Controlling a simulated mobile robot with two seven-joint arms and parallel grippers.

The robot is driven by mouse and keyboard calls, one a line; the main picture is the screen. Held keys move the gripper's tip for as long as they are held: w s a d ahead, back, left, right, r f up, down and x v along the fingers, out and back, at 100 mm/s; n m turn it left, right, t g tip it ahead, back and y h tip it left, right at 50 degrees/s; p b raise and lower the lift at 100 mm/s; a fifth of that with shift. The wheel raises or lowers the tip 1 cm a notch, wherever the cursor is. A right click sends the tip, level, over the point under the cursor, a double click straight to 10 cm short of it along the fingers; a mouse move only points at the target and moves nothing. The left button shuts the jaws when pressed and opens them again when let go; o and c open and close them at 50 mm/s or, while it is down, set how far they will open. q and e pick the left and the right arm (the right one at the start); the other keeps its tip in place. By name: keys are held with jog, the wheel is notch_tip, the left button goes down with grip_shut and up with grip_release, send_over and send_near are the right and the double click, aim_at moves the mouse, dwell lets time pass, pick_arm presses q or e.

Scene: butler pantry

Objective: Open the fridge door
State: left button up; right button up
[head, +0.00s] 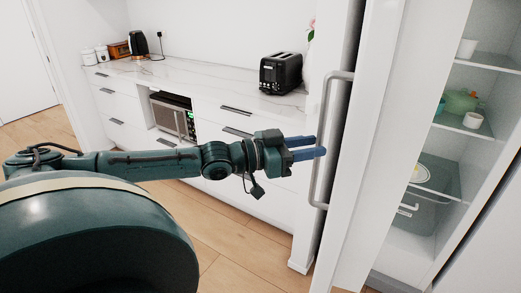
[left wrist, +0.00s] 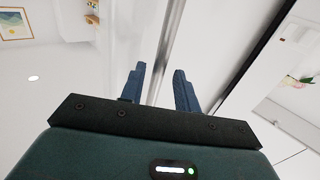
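The white fridge door (head: 365,150) stands partly open, and the lit shelves (head: 450,135) show to its right in the head view. A long grey vertical handle (head: 325,110) is on the door's left face. My left gripper (head: 317,147) is at the middle of the handle, its blue fingers pointing right. In the left wrist view the handle bar (left wrist: 168,50) runs between the two spread fingers (left wrist: 160,80), with a visible gap on the right finger's side. The left gripper looks open around the handle. Contact cannot be made out. My right gripper is not in view.
White drawers with a marble counter (head: 200,75) stand behind my left arm. A black toaster (head: 281,73) and a kettle (head: 138,43) stand on it. Wooden floor (head: 240,240) is clear below.

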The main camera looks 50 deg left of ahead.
pick_arm(q)
jog(key=p+v, duration=0.2)
jog(key=v, duration=0.8)
jog(key=shift+s+a, duration=0.2)
jog(key=shift+s, duration=0.15)
jog(key=shift+r, duration=0.1)
dwell(0.6)
